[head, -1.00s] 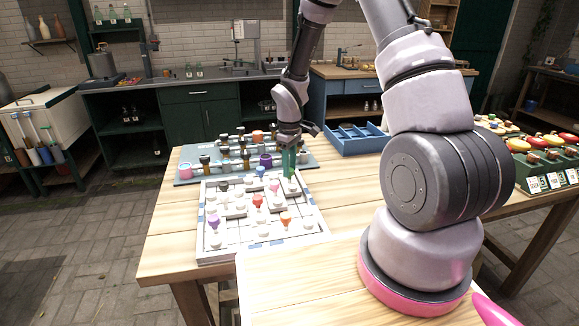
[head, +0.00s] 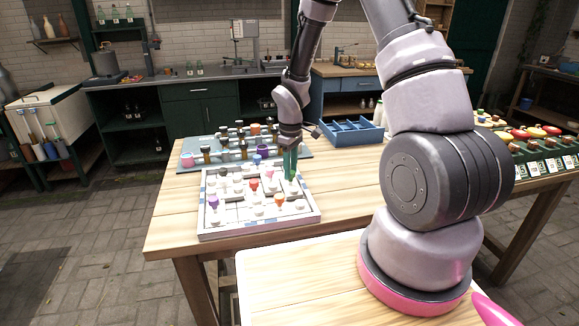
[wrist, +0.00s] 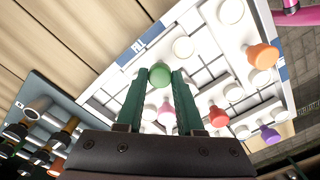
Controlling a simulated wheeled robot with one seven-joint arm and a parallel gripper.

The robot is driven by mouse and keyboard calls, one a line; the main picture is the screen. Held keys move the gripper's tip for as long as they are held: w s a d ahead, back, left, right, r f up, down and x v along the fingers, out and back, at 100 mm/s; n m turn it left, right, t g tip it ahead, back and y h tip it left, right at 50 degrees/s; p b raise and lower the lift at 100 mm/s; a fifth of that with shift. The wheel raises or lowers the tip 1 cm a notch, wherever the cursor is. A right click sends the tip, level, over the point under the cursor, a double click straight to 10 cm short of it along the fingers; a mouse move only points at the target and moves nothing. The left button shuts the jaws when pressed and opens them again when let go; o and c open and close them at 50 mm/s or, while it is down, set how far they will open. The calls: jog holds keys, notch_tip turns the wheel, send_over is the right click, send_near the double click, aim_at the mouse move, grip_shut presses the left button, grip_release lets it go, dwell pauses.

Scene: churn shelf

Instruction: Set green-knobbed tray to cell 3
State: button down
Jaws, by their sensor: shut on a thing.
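The white puzzle board (head: 262,227) lies on the wooden table, divided into cells and holding several knobbed trays. My gripper (head: 290,176) is over the board's right part in the head view. In the wrist view, its two green fingers (wrist: 158,80) are closed about a round green knob (wrist: 160,74). The tray under this knob is mostly hidden, and I cannot tell whether it touches the board. Other trays carry orange (wrist: 262,56), red (wrist: 218,116), purple (wrist: 270,135) and pink (wrist: 166,115) knobs. Cell numbers are not legible.
A grey rack (head: 188,177) with several bottles and jars lies behind the board. A blue divided tray (head: 352,138) stands at the back right. Bare table (head: 345,180) lies right of the board.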

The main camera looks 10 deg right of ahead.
aim_at(292, 189)
jog(key=shift+s, duration=1.25)
jog(key=c, duration=0.5)
grip_release()
notch_tip(292, 189, up, 11)
jog(key=shift+f, duration=0.1)
